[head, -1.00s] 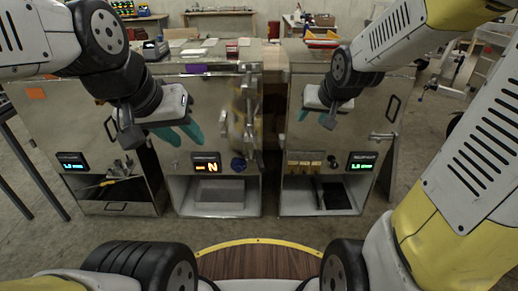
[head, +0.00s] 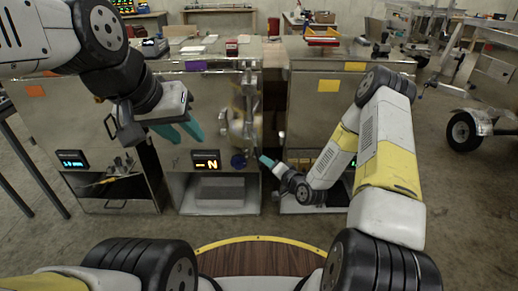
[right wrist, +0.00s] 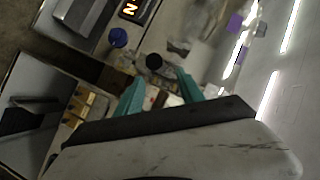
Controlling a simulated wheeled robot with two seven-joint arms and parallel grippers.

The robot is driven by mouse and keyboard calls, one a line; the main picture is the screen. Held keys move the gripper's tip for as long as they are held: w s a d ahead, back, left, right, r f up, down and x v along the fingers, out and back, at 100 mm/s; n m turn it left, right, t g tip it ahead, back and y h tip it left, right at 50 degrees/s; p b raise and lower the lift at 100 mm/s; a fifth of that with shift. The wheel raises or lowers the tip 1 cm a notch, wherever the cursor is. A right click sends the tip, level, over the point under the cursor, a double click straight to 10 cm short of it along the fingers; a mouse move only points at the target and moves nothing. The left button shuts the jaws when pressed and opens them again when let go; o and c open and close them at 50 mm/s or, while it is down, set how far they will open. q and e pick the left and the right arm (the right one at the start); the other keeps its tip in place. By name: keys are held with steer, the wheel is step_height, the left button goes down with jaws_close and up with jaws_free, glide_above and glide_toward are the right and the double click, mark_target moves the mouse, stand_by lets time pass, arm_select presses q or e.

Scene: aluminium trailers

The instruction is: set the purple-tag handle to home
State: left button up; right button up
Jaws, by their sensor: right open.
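The purple tag (head: 196,67) is on the upper front edge of the middle steel cabinet. The handle (head: 249,112) is an upright metal lever at the right of that cabinet's front; its exact setting is hard to read. A dark round knob, perhaps its end, shows in the right wrist view (right wrist: 154,61). My right gripper (head: 265,160) is open, low beside the handle; in the right wrist view its teal fingers (right wrist: 160,90) are apart with the dark knob just beyond them, not gripped. My left gripper (head: 183,132) hangs open and empty before the cabinet's left part.
A blue knob (head: 238,161) and an orange display (head: 206,161) reading "-N" sit below the handle. An orange-tagged cabinet (head: 50,115) stands left, a yellow-tagged one (head: 310,110) right, across a narrow gap. A wooden-topped round edge (head: 258,262) lies in front.

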steer(key=x, duration=0.7)
steer(key=shift+w+a+f, duration=0.2)
steer(key=shift+a+f, duration=0.15)
jaws_close()
stand_by(1.2)
